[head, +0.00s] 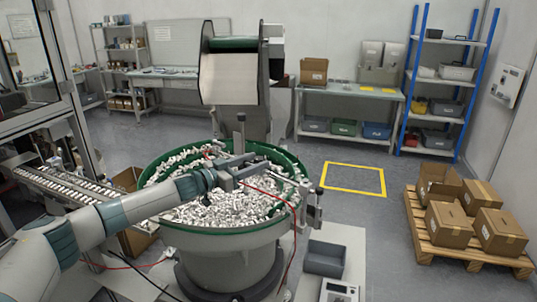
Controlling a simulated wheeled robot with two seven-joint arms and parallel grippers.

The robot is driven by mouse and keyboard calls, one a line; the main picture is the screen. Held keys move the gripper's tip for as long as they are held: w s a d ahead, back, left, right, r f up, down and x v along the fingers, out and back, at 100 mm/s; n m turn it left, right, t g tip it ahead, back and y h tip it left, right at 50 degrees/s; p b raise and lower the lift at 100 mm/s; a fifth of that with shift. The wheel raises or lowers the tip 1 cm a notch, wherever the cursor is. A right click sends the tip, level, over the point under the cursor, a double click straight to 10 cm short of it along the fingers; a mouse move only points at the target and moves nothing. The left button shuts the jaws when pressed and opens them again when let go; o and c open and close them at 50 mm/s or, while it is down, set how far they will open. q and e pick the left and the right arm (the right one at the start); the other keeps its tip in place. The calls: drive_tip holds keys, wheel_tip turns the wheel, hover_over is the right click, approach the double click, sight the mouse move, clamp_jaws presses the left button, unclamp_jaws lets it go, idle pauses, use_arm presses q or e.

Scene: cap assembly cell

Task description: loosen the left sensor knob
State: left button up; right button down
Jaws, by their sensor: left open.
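A large feeder bowl (172,228) with a green rim holds many small white caps (215,212). My left arm reaches in from the left over the bowl. My left gripper (257,165) is open above the caps near the bowl's middle, small and partly merged with metal parts behind it. A grey upright sensor post (239,136) stands just behind the gripper, with a small dark piece on top. I cannot tell which part is the left sensor knob, or whether the gripper touches it. Another bracket with dark knobs (318,191) is at the bowl's right rim. My right gripper is not in view.
A hopper (232,78) stands behind the bowl. Red cables (275,196) run over the bowl and down its right side. A grey bin (325,258) is at front right. A pallet (465,250) with cardboard boxes is at right. The floor around the yellow square (353,191) is clear.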

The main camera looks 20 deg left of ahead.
sight(264, 158)
use_arm(q)
drive_tip(key=shift+p+x, duration=0.75)
drive_tip(key=shift+x, duration=2.35)
drive_tip(key=c, duration=1)
